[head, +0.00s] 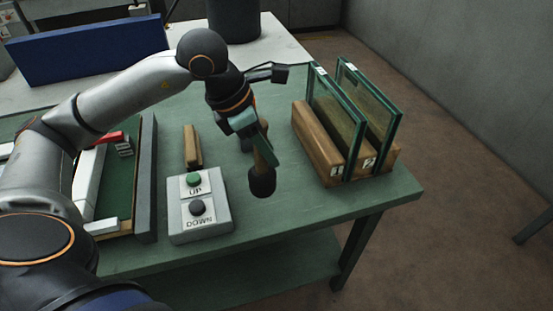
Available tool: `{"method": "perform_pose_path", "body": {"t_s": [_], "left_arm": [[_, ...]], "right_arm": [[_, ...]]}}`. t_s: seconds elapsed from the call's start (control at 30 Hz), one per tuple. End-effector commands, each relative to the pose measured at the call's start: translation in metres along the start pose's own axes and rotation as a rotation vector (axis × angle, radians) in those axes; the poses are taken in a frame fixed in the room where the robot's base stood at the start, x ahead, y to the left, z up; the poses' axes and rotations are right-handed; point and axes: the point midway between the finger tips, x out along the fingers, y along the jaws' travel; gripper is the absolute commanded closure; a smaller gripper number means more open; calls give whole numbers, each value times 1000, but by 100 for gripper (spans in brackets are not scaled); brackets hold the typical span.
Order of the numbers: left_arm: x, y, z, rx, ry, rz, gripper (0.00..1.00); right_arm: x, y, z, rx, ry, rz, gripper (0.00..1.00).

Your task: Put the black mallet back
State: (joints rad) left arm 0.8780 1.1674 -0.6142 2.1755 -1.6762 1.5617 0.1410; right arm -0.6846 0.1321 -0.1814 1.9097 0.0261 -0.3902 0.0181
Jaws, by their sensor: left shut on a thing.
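The black mallet (262,183) has a dark head and a wooden handle. It hangs head down from my left gripper (257,133), which is shut on the handle near the middle of the green table (300,208). The fingers hide the upper handle. Whether the head touches the table is hard to tell. A small wooden block (193,146) stands to the left of the mallet, behind the button box. My right gripper is not in view.
A grey box with a green UP button and a black DOWN button (222,212) sits left of the mallet. A wooden rack (318,143) holding glass panes (368,104) stands to the right. A framed green tray (147,185) is at the left. The front right tabletop is clear.

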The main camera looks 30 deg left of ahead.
Motion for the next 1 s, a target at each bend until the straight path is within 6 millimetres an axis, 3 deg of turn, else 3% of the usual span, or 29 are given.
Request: {"method": "perform_pose_path", "body": {"t_s": [0.1,0.37,0.53,0.97,1.0], "left_arm": [[17,6,5,0,-3,0,100],[40,14,9,-1,-1,-1,100],[60,14,-2,-1,0,0,100],[68,14,-5,0,-4,3,100],[68,14,-5,0,-1,1,63]], "right_arm": [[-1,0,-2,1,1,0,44],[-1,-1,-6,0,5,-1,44],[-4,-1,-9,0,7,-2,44],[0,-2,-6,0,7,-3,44],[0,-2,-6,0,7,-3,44]]}}
